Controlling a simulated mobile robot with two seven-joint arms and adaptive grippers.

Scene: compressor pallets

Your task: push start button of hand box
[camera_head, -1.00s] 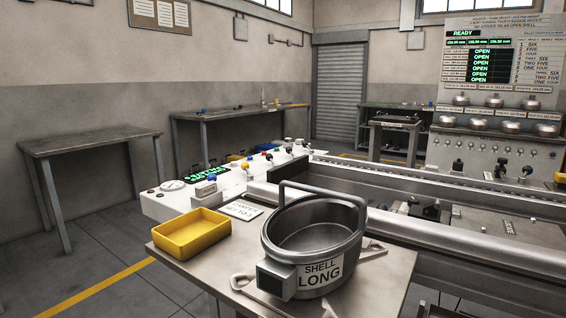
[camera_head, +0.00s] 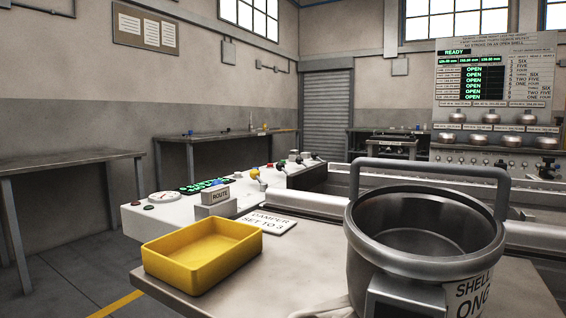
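No box labelled as the hand box can be read in the head view. A long white console (camera_head: 160,221) stands behind the small table. Its near left end carries a round white gauge (camera_head: 162,197) and small dark and reddish round buttons (camera_head: 149,207). A green-lit display (camera_head: 204,186) and levers with coloured knobs (camera_head: 254,173) sit farther along it. I cannot tell which control is the start button. Neither of my grippers is in view.
The small table (camera_head: 215,287) bears a yellow tray (camera_head: 168,268), a "DAMPER SET TO 3" card (camera_head: 268,223) and a handled metal shell (camera_head: 400,260). A ROUTE block (camera_head: 214,209) is on the console. A workbench (camera_head: 75,160) is left; a status board (camera_head: 490,75) reads READY.

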